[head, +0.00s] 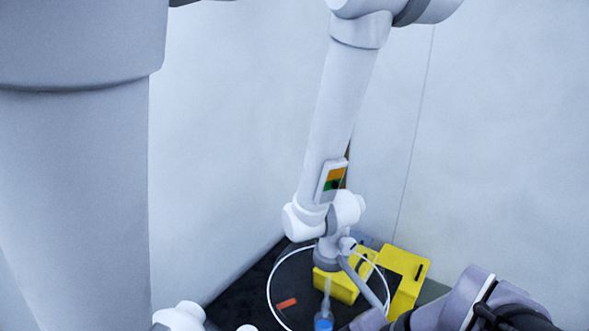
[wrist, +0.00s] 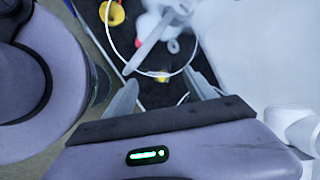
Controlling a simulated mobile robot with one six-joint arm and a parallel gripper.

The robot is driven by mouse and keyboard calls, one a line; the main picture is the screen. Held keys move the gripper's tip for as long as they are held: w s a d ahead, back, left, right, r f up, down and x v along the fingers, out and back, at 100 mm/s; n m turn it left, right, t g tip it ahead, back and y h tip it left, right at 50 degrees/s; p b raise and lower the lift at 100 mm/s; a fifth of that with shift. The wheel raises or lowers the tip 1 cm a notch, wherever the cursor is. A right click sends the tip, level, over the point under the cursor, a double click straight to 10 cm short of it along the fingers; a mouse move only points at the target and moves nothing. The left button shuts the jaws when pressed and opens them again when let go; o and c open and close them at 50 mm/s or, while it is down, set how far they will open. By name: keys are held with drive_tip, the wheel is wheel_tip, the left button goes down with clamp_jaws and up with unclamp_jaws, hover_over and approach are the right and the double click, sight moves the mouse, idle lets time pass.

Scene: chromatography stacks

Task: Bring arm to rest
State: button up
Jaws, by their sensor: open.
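My gripper (wrist: 160,78) is open, and I see nothing between its fingers. In the wrist view its two grey fingers point up the picture over a dark surface, with a small yellow thing beyond them. In the head view part of my purple-grey wrist (head: 468,298) shows at the lower right, cut off by the frame edge. A grey finger there reaches up and left towards the foot of a white jointed arm (head: 336,125).
Yellow blocks (head: 408,267) stand on a dark surface (head: 250,290) by the white arm's foot. A white hoop-like line (head: 268,291), a small orange-red piece (head: 287,303) and a blue-topped vial (head: 323,322) are near. Pale walls (head: 230,120) close in behind.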

drive_tip(key=w+d+r+n+t+h, duration=0.1)
drive_tip(key=d+r+n+t+h, duration=0.4)
drive_tip(key=r, duration=0.4)
wheel_tip(320, 180, down, 24)
drive_tip(key=s+g+b, duration=0.1)
drive_tip(key=s+b, duration=0.1)
drive_tip(key=b, duration=1.8)
drive_tip(key=shift+a+n, duration=0.2)
drive_tip(key=shift+n, duration=0.2)
drive_tip(key=shift+s+f, duration=0.1)
drive_tip(key=shift+f, duration=0.05)
